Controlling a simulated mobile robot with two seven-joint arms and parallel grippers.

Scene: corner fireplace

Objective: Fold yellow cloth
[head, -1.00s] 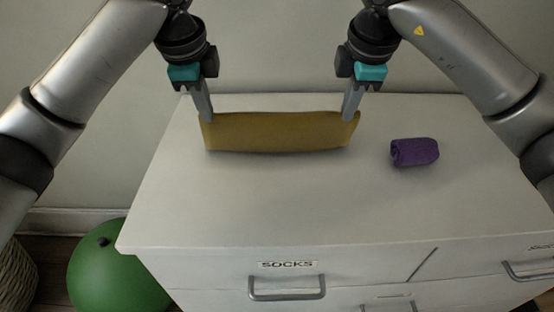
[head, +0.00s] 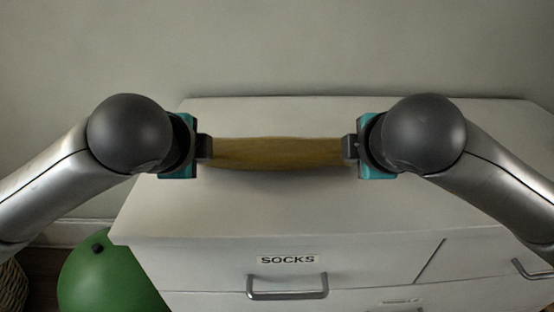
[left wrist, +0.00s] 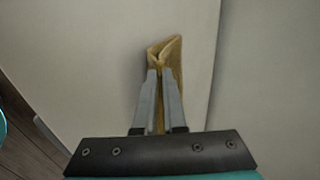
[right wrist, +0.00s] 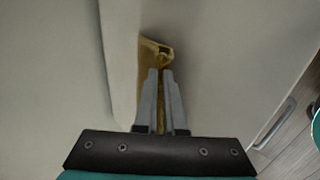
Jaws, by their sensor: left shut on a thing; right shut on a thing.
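The yellow cloth (head: 277,153) is stretched between my two grippers above the white dresser top, as a narrow band in the head view. My left gripper (head: 208,147) is shut on its left end, and my right gripper (head: 347,148) is shut on its right end. In the left wrist view the cloth (left wrist: 172,58) shows as a folded edge pinched between the fingers (left wrist: 160,75). In the right wrist view the cloth (right wrist: 150,52) is likewise bent and pinched between the fingers (right wrist: 160,74). Its underside is hidden in the head view.
The white dresser (head: 250,215) has a drawer labelled SOCKS (head: 288,259) with a metal handle (head: 287,287). Its front top area is clear. A wall stands close behind. A green ball (head: 105,275) is on the floor at left.

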